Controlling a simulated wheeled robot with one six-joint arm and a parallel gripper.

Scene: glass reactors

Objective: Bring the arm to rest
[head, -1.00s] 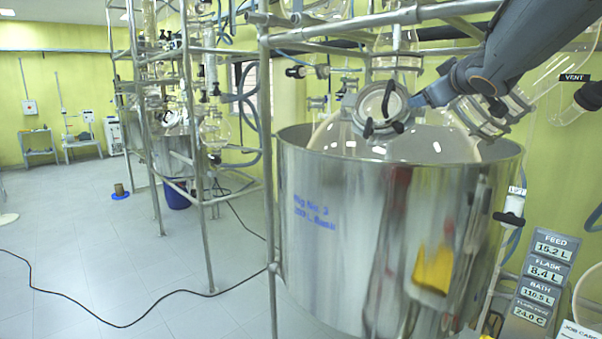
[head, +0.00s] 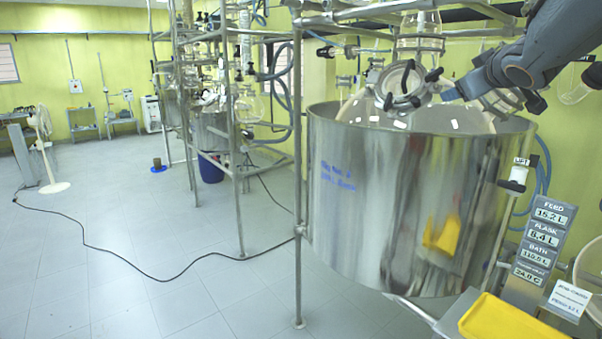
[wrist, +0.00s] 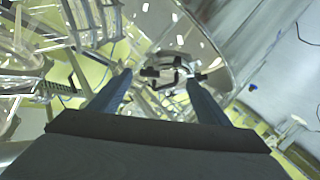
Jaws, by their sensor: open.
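My arm (head: 545,50) reaches in from the upper right of the head view. My gripper (head: 452,95) is in front of the glass vessel's top, just right of its round clamped port (head: 400,85). In the wrist view my gripper (wrist: 159,77) has its two blue fingers spread apart with nothing between them. The clamped port with dark handles (wrist: 172,73) shows beyond the fingertips. I cannot tell whether any part of the gripper touches the glass.
A large steel bath (head: 390,200) stands below the glass vessel, within a pipe frame (head: 298,170). A yellow tray (head: 500,322) and a display panel (head: 543,240) are at the lower right. A black cable (head: 130,270) crosses the open floor, and a white fan (head: 45,150) stands left.

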